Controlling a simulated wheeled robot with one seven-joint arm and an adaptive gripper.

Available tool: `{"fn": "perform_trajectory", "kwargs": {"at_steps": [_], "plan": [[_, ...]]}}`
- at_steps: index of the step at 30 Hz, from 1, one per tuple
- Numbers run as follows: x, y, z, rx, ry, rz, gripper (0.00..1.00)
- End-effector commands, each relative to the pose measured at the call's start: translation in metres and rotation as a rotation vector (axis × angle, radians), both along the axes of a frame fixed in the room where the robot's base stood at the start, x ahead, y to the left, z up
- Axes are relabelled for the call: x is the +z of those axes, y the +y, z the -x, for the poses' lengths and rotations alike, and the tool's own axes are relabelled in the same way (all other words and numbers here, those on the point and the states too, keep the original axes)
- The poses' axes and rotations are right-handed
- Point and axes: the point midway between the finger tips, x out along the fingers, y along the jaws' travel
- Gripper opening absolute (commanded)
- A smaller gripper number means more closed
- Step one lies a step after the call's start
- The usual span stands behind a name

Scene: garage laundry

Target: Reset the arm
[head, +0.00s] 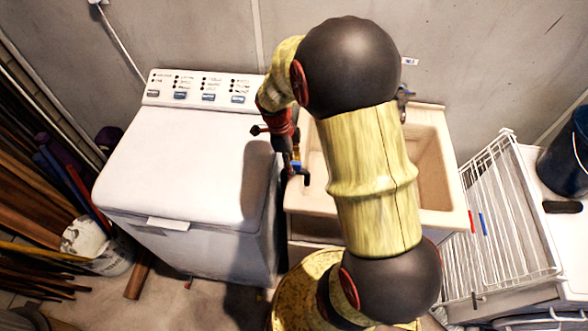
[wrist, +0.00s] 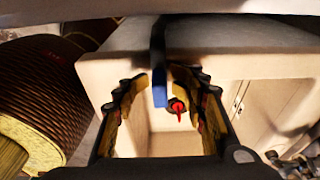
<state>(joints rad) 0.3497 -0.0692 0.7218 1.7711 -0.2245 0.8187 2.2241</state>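My arm (head: 370,165) rises in the middle of the head view and bends over at the top, with its wrist reaching down on the left. My gripper (head: 297,172) points down between the washing machine and the sink, small and partly in shadow. In the wrist view my gripper (wrist: 158,90) has its two fingers apart. A dark bar with a blue end (wrist: 159,96) and a small red-tipped part (wrist: 178,107) show between them. I cannot tell what these belong to or whether a finger touches them.
A white washing machine (head: 185,150) stands left of the gripper. A beige sink (head: 437,165) with a tap (head: 403,98) is behind my arm. A white drying rack (head: 505,220) stands at right. Wood planks (head: 30,190) and a bucket (head: 105,258) are at left.

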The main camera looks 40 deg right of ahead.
Motion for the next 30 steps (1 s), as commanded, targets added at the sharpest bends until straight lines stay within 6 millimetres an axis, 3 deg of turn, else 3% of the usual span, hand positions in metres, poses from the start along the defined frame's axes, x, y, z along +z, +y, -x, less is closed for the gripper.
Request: {"fn": "perform_trajectory", "kwargs": {"at_steps": [6, 12, 25, 30], "plan": [[0.046, 0.006, -0.009, 0.001, -0.006, 0.002, 0.38], [0.075, 0.010, -0.012, 0.001, -0.003, 0.001, 0.38], [0.086, 0.012, -0.013, 0.015, 0.000, -0.002, 0.38], [0.086, 0.012, -0.014, 0.185, 0.017, -0.025, 0.38]]}}
